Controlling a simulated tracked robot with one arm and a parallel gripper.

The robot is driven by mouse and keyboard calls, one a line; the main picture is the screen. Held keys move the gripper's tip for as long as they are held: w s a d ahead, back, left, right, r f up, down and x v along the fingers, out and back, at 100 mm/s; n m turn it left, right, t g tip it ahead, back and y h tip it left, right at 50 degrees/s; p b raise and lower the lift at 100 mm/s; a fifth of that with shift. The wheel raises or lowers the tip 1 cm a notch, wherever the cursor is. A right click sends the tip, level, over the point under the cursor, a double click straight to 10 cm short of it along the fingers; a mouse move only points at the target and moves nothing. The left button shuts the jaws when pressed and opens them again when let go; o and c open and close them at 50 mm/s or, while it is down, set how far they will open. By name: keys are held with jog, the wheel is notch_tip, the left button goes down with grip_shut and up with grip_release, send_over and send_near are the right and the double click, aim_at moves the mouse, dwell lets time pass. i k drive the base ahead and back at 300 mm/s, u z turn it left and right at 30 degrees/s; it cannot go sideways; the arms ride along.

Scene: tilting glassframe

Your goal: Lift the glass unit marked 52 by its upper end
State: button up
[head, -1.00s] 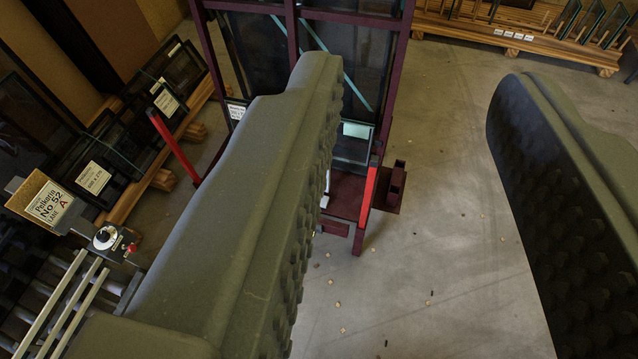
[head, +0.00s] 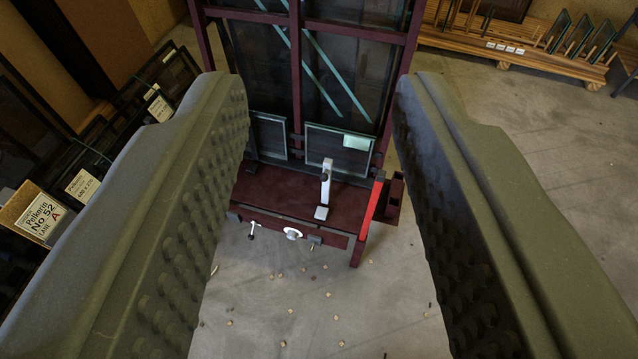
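My gripper (head: 320,95) is open and empty; its two ribbed grey-green fingers stand wide apart to the left and right. Between and beyond them stands a dark maroon frame (head: 296,75) holding dark glass with pale teal diagonal strips. Two smaller panes stand low in it: a left one (head: 268,134) and a right one (head: 338,150) with a pale label. The left finger covers the frame's left side.
A white clamp-like bracket (head: 325,190) and a round white knob (head: 292,233) are on the frame's base, with a red post (head: 370,205) at its right. Labelled panes (head: 82,185) lean at left. A wooden rack (head: 505,50) stands back right. Floor at right is clear.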

aim_at(351, 153)
jog(key=i, duration=0.9)
jog(key=z, duration=0.05)
